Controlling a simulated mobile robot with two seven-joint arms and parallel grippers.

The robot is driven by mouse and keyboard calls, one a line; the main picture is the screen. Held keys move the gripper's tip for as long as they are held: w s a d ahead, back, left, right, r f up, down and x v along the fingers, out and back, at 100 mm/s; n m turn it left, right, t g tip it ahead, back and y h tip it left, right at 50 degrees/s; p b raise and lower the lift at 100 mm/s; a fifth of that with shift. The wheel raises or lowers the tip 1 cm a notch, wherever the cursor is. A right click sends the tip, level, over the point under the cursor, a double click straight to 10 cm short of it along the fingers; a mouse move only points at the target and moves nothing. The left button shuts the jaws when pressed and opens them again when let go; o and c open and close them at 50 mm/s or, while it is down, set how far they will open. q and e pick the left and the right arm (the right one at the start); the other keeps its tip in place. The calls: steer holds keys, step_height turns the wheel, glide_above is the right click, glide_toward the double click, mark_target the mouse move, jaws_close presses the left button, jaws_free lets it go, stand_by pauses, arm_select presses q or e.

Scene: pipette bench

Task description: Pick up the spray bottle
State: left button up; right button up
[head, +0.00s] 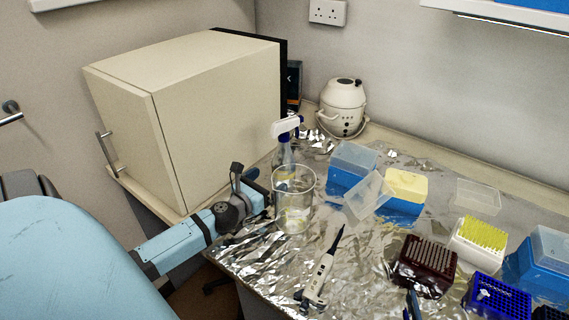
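The spray bottle (285,155) stands upright near the back of the bench, with a white and blue trigger head and a clear body. Its lower part is partly hidden behind a glass beaker (293,208). My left gripper (254,182) is just left of the bottle and beaker, at the bench's left end. It appears apart from the bottle, but its fingers are small and seen edge-on, so I cannot tell whether they are open. My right gripper is not in view.
A large cream cabinet (205,110) stands behind my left arm. A white centrifuge (343,105) is at the back wall. A pipette (322,270) lies on the crumpled foil (255,262). Blue tip boxes (349,170) and a dark red rack (427,264) crowd the right side.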

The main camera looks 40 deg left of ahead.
mark_target(283, 155)
arm_select(q)
steer(key=w, duration=0.4)
steer(key=w+b, duration=0.1)
steer(key=w, duration=0.2)
steer(key=shift+w+a, duration=0.1)
steer(key=shift+a, duration=0.3)
steer(key=shift+c, duration=0.2)
steer(key=c, duration=1.1)
steer(key=shift+r, duration=0.1)
steer(key=shift+c, duration=0.9)
steer(key=shift+r, duration=0.1)
